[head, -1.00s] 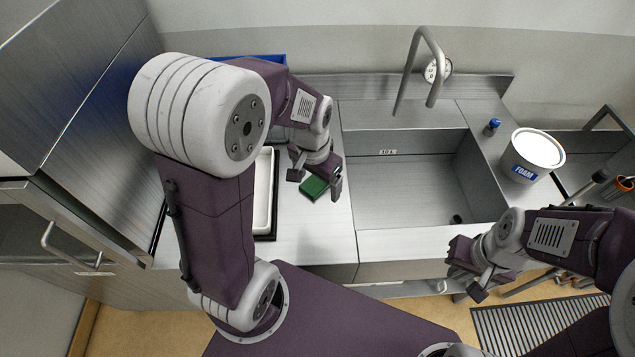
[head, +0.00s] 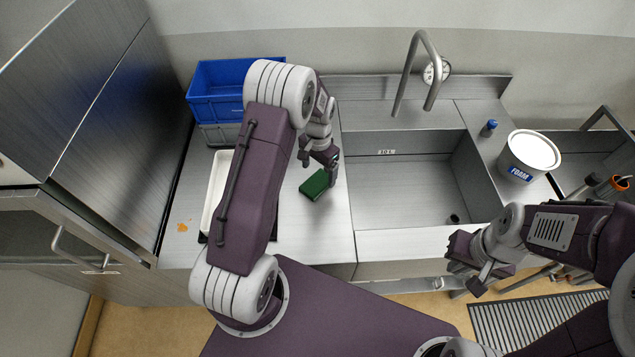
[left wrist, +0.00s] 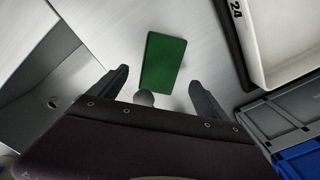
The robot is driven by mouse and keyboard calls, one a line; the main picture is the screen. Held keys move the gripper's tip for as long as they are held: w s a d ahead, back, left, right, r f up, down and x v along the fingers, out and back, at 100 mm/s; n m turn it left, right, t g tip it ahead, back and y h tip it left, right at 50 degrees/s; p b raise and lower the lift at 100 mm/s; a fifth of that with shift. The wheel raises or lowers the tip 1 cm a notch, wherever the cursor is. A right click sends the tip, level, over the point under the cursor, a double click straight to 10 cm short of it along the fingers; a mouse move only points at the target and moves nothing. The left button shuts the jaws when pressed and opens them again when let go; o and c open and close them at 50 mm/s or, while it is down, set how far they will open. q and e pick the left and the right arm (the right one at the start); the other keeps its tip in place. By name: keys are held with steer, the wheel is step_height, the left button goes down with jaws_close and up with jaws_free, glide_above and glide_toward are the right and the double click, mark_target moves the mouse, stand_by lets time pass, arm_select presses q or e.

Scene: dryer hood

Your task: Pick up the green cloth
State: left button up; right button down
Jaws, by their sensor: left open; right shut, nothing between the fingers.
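The green cloth (head: 315,185) is a small folded rectangle lying flat on the steel counter, left of the sink. It also shows in the left wrist view (left wrist: 163,62), just beyond and between the fingers. My left gripper (head: 319,164) is open and empty, above and just behind the cloth in the head view; its fingers (left wrist: 158,88) are apart on either side of the cloth's near end in the wrist view. I cannot tell the exact height above the cloth. My right gripper (head: 461,277) is shut and empty, in front of the sink's right part.
A white tray (head: 212,193) is partly hidden behind my left arm. A blue crate (head: 215,83) sits on a grey one (head: 217,134) at the back left. The sink basin (head: 405,195) is to the right.

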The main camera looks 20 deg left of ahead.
mark_target(318, 182)
arm_select(q)
steer(key=f, duration=0.1)
steer(key=f+p, duration=0.1)
steer(key=f, duration=0.2)
steer(key=shift+s+a, duration=0.1)
steer(key=shift+s, duration=0.2)
steer(key=shift+w+f, duration=0.1)
steer(key=shift+f, duration=0.25)
steer(key=c, duration=1.6)
steer(key=shift+o, duration=0.2)
steer(key=shift+r, duration=0.3)
step_height(318, 182, up, 2)
steer(key=shift+r+b, duration=0.2)
steer(key=shift+b, duration=0.4)
steer(key=shift+s+d+r, duration=0.2)
steer(key=shift+s+d, duration=0.05)
steer(key=shift+s, duration=0.3)
steer(key=s+d+b, duration=0.1)
steer(key=s+d, duration=0.1)
steer(key=s, duration=0.2)
steer(key=s+d+b, duration=0.2)
steer(key=s, duration=0.3)
steer(key=s+d+b, duration=0.1)
steer(key=s+d, duration=0.2)
steer(key=s, duration=0.2)
steer(key=shift+s+b, duration=0.15)
steer(key=shift+b, duration=0.15)
steer(key=shift+s+d+r, duration=0.1)
steer(key=shift+s+d, duration=0.05)
steer(key=shift+s, duration=0.3)
